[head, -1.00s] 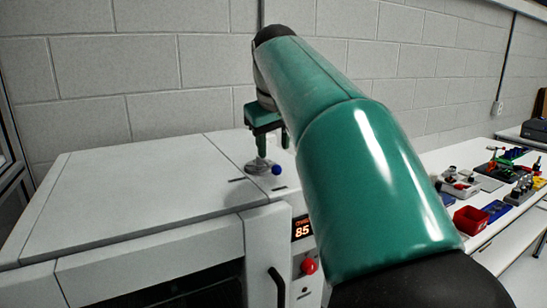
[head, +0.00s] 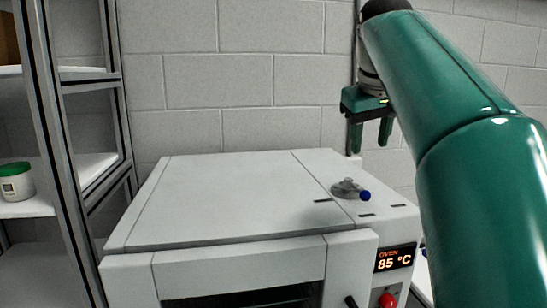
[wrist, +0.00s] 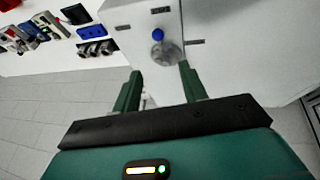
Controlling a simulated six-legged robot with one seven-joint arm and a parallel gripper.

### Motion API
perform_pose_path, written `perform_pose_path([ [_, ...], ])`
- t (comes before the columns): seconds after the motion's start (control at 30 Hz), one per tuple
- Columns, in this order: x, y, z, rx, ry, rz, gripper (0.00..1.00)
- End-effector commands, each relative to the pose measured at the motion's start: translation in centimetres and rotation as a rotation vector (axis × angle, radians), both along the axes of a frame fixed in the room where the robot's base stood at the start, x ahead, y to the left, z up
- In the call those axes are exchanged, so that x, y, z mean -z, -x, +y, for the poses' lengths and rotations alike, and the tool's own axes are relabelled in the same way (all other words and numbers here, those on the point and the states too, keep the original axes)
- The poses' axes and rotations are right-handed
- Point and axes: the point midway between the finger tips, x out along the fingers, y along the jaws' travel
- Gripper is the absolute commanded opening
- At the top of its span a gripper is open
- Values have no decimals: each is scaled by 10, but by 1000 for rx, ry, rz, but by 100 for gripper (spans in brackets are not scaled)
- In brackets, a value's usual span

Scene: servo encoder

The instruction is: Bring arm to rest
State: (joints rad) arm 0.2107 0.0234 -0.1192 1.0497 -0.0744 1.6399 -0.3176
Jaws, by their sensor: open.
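My green arm reaches up across the right of the head view. My gripper (head: 371,134) hangs at its end with the fingers pointing down, above and behind the oven top. It is open and empty, with a clear gap between the two green fingers in the wrist view (wrist: 158,78). A grey round knob-like part with a blue tip (head: 349,189) sits on the oven's top right, apart from the fingers. It also shows in the wrist view (wrist: 165,53), beyond the fingertips.
The white oven (head: 225,200) fills the middle, its display (head: 395,258) reading 85 °C above a red button (head: 387,300). A metal shelf (head: 60,130) with a green-lidded tub (head: 15,182) stands at left. The wrist view shows a bench with a red bin (wrist: 9,4) and several parts.

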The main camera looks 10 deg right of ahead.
Motion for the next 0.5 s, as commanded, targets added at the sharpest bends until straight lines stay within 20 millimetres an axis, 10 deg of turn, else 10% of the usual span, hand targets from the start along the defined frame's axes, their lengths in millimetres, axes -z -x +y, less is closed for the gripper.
perform_pose_path([
  [0.23, 22, 11, 19, -16, -24, -15, 43],
  [0.5, 100, 49, 74, -51, -88, -55, 43],
])
